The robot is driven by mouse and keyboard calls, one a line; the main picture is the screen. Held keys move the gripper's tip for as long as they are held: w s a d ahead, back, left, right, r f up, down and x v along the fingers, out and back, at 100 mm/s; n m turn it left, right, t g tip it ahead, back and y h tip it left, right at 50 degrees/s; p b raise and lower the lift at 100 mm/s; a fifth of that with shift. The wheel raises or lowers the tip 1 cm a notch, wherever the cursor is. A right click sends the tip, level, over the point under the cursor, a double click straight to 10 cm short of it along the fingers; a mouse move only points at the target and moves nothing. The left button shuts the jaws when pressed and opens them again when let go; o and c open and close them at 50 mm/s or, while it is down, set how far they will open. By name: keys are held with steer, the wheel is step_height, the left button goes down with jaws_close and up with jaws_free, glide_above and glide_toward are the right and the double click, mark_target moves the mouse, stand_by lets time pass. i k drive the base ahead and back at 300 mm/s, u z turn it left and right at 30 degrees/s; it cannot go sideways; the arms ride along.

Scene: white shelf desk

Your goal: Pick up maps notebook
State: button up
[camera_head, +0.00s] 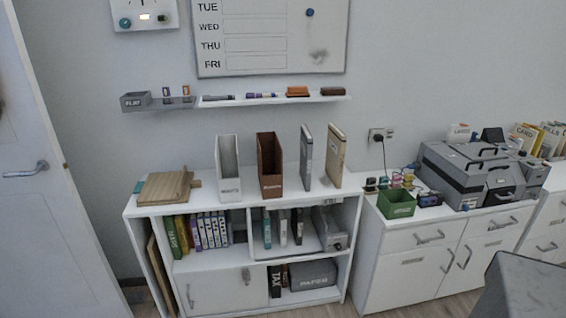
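No label reading MAPS is legible, so I cannot tell which item is the maps notebook. Several books and binders (205,230) stand upright in the left shelf compartment, with a green one (172,238) at their left end. A few thin upright volumes (283,228) stand in the middle compartment. On the desk top stand a grey upright volume (306,157) and a tan one (335,157). More labelled upright items (548,138) stand at the far right. My gripper is not in view.
The white shelf desk (215,202) also bears a white file holder (229,165), a brown file holder (270,165) and wooden boards (165,188). A green box (397,204) and grey machine (465,172) stand on the right cabinet. A dark grey surface fills the bottom right corner.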

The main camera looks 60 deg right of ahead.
mark_target(306, 145)
steer(key=u, duration=0.45)
steer(key=k, duration=1.35)
steer(key=z, duration=0.4)
steer(key=i, duration=1)
steer(key=u, duration=0.1)
